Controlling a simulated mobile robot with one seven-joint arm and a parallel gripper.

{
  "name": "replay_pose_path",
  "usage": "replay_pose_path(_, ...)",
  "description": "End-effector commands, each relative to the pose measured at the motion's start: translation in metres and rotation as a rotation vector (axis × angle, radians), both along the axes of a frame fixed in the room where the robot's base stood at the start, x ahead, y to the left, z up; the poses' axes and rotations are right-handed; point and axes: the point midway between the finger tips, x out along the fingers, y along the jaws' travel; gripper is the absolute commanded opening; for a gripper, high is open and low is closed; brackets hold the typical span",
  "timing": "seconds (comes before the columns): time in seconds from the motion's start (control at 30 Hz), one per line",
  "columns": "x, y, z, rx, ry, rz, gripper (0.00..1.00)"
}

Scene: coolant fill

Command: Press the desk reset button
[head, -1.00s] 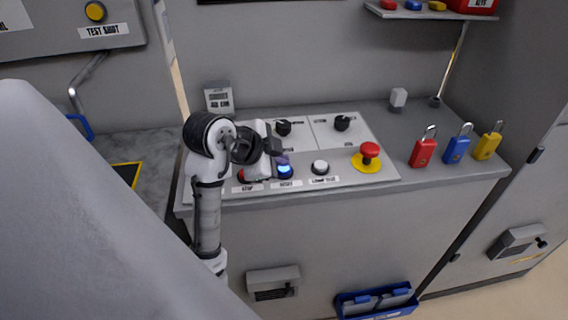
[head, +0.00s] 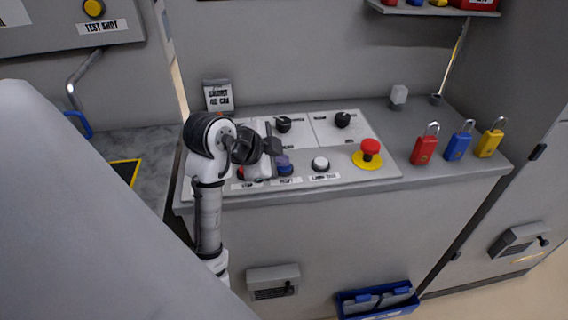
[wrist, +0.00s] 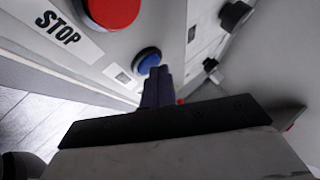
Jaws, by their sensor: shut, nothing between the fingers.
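The blue reset button (head: 286,170) is on the sloped white panel of the desk, above its label, between the stop button and a white button. It looks dark blue and unlit. My gripper (head: 281,158) is shut and empty, its fingertips right at the button's back edge in the head view. In the wrist view the closed fingers (wrist: 157,74) overlap the lower edge of the blue button (wrist: 147,59). I cannot tell for certain whether they press on it.
The red stop button (wrist: 112,10) is close by on the left. A white button (head: 320,164) and a red emergency mushroom button (head: 370,150) are to the right. Black knobs (head: 343,119) stand behind. Red, blue and yellow padlocks (head: 458,145) stand at the desk's right.

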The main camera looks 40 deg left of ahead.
Motion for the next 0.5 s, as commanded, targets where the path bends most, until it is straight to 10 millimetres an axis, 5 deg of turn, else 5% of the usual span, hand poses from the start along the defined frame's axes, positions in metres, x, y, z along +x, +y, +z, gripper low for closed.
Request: replay_pose_path(0.5, 0.0, 0.0, 0.015, 0.0, 0.001, -0.001, 0.0)
